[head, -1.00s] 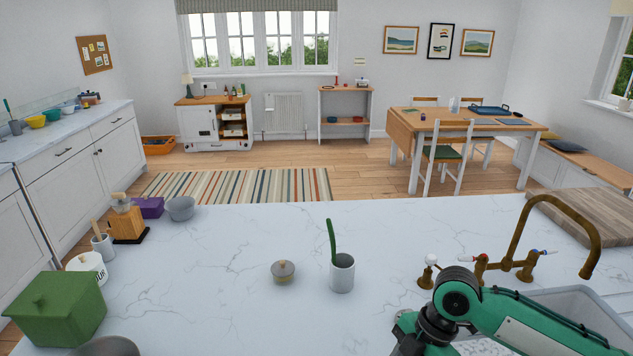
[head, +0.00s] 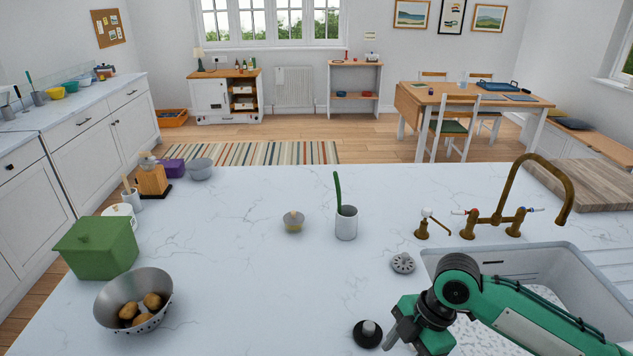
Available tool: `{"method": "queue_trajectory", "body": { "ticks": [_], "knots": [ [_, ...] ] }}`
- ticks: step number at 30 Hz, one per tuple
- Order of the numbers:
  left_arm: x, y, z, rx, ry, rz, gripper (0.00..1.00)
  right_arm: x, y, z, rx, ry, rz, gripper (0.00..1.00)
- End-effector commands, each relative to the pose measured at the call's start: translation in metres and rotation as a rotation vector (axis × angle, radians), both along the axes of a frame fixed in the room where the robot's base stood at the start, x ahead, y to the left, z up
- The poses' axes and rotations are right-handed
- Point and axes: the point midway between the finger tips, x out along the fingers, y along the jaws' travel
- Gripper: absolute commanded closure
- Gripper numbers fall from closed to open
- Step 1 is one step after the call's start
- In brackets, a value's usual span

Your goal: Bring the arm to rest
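My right arm, green with black joints, comes in from the lower right in the head view, over the near part of the sink (head: 590,258). Its gripper (head: 392,338) points down and left at the bottom edge, over the white marble counter (head: 260,270). A grey finger shows there. The rest of the gripper is cut off or hidden, so I cannot tell whether it is open or holds anything. My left gripper is not in view.
A black disc with a grey knob (head: 367,333) lies just left of the gripper. A grey drain strainer (head: 403,263), white cup (head: 346,224) and brass tap (head: 497,218) stand beyond. A colander (head: 110,312) with potatoes is left.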

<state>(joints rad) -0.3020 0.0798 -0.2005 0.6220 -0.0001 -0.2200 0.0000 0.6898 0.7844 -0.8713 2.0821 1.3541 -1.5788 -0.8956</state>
Motion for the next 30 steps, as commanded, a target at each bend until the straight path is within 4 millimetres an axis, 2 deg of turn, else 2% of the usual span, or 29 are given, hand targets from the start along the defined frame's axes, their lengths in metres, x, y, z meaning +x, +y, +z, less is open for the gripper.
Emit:
{"method": "queue_trajectory", "body": {
  "ticks": [6,11,19,25,30],
  "knots": [
    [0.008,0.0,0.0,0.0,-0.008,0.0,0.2,-0.01,0.017,-0.015,0.019,-0.013,-0.066,0.52],
    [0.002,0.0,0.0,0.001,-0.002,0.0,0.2,-0.021,0.033,-0.028,0.041,-0.024,-0.156,0.52],
    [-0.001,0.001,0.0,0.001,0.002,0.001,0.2,-0.045,0.055,-0.053,0.1,-0.028,-0.457,0.52],
    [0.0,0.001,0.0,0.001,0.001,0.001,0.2,-0.062,0.05,-0.068,0.122,-0.01,-0.748,0.52],
    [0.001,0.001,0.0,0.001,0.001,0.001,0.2,-0.081,0.031,-0.084,0.111,0.016,-1.026,0.52]
  ]
}}
